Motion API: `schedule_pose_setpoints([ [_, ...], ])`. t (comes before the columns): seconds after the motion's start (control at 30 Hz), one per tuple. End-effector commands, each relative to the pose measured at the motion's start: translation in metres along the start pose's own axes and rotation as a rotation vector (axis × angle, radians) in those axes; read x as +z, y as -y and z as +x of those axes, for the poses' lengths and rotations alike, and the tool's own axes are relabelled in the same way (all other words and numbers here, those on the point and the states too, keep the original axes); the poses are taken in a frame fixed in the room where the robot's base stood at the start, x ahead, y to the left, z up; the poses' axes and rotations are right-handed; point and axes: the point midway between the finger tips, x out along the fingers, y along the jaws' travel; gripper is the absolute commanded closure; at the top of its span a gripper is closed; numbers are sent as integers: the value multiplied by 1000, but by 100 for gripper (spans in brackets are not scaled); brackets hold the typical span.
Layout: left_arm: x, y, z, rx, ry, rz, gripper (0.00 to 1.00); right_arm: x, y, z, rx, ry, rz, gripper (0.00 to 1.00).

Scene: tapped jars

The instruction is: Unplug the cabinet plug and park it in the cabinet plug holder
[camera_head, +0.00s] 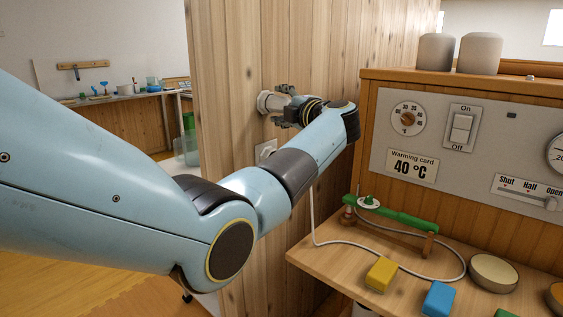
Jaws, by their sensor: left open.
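My left gripper (284,107) is open at the wooden wall, with its fingers pointing left. A pale round fitting (266,102) sticks out from the wall at the fingertips and partly between them. I cannot tell whether it is the cabinet plug or its holder. A white wall plate (265,150) sits lower on the same wall, partly hidden by my left arm. A white cable (313,222) runs up from the shelf and disappears behind my left forearm, so its end is hidden. My right gripper is not in view.
The cabinet panel (400,137) with dial, switch and "Warming card 40 °C" label stands at right. A workbench is far left.

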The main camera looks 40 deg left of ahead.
Motion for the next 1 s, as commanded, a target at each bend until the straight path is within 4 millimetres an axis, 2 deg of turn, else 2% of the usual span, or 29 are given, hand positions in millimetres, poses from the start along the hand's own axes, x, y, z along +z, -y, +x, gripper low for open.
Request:
schedule_pose_setpoints([
  [1.0,0,0,-29,0,0,0,42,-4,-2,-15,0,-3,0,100],
])
